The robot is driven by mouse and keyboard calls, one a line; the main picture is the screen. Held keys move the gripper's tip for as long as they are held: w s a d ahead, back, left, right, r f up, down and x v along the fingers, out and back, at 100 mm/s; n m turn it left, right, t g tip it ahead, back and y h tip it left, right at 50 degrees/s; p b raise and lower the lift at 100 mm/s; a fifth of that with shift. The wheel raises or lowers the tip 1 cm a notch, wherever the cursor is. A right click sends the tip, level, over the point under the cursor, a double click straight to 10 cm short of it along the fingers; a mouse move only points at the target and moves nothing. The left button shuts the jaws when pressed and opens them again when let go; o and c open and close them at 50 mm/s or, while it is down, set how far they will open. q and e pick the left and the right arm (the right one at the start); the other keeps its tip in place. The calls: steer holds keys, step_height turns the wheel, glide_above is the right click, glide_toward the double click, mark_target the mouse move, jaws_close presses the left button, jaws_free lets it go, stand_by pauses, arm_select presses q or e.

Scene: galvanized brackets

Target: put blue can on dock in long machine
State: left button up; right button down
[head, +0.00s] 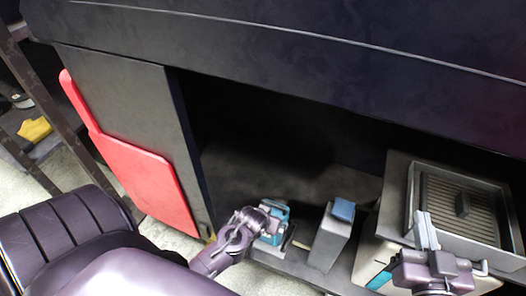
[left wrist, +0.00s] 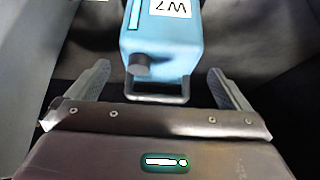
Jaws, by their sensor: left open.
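The blue can (left wrist: 160,35) has a white W7 label, a dark round cap and a dark handle loop. In the left wrist view it lies between and just beyond the fingers of my left gripper (left wrist: 159,72), which is open. In the head view the can (head: 277,224) is partly hidden by my left gripper (head: 268,213), at the opening of the long dark machine (head: 120,100). I cannot make out the dock for certain. My right gripper (head: 438,250) is at the lower right, in front of a grey tray unit; whether its fingers are apart is unclear.
A grey block with a blue top (head: 343,209) stands just right of the can. A grey ribbed tray (head: 412,192) is farther right, with a white and teal item (head: 380,280) below it. A red panel (head: 150,180) leans at the left. The machine's recess is dark.

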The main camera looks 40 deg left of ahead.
arm_select(q)
steer(key=s+d+r+m+t+h+p, duration=0.1)
steer(key=s+d+r+m+h, duration=0.2)
steer(key=d+r, duration=0.6)
steer(key=s+d+r+m+t+h, duration=0.1)
steer(key=s+d+r+m+h, duration=0.2)
steer(key=d+r, duration=0.7)
steer(key=shift+s+d+r+m+p, duration=0.15)
steer(key=shift+d+m+p, duration=0.2)
steer(key=shift+d+m, duration=0.35)
arm_select(e)
steer(key=s+f+g+h, duration=0.1)
steer(key=s+f+g, duration=0.2)
steer(key=f, duration=0.4)
steer(key=s+d+f+g+h, duration=0.1)
steer(key=s+f+g, duration=0.2)
steer(key=f, duration=0.4)
steer(key=shift+s+f+g+h, duration=0.3)
steer(key=shift+g+h, duration=0.1)
steer(key=shift+g, duration=0.4)
